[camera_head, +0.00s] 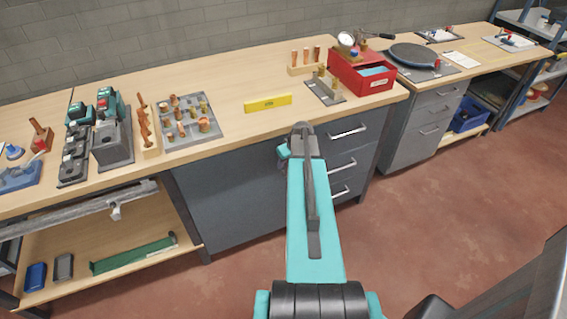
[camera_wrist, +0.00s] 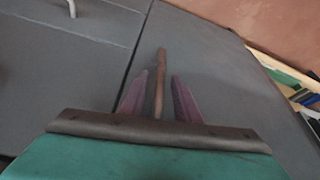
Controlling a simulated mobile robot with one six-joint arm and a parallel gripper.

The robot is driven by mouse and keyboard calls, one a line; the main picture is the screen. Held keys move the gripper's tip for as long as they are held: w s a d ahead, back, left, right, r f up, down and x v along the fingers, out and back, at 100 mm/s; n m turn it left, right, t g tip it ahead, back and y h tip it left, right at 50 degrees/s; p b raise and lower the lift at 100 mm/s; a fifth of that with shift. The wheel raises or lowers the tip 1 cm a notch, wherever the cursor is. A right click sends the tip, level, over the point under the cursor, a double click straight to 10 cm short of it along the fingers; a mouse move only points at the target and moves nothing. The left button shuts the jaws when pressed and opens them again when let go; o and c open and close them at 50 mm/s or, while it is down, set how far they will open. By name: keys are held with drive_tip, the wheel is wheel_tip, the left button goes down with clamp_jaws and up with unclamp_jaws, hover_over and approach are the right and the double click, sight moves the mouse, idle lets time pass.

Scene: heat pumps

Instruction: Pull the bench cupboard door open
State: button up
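The bench cupboard door (camera_head: 225,195) is a plain dark grey panel left of the drawers in the head view. It looks shut and fills the right half of the wrist view (camera_wrist: 222,85). Its handle (camera_wrist: 161,75) is a slim brownish bar near the seam by the drawers. My gripper (camera_wrist: 160,75) is open, with one finger on each side of the bar. I see gaps between the fingers and the bar; contact is not visible. In the head view my arm hides the handle and most of the gripper.
Grey drawers (camera_head: 348,160) with bar handles stand right of the door. An open lower shelf (camera_head: 130,272) is to its left. The benchtop (camera_head: 235,75) carries a red toolbox (camera_head: 345,83), a yellow label block (camera_head: 268,103) and fittings. The floor in front is clear.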

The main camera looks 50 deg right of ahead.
drive_tip(key=shift+w+f, duration=0.15)
drive_tip(key=shift+f, duration=0.25)
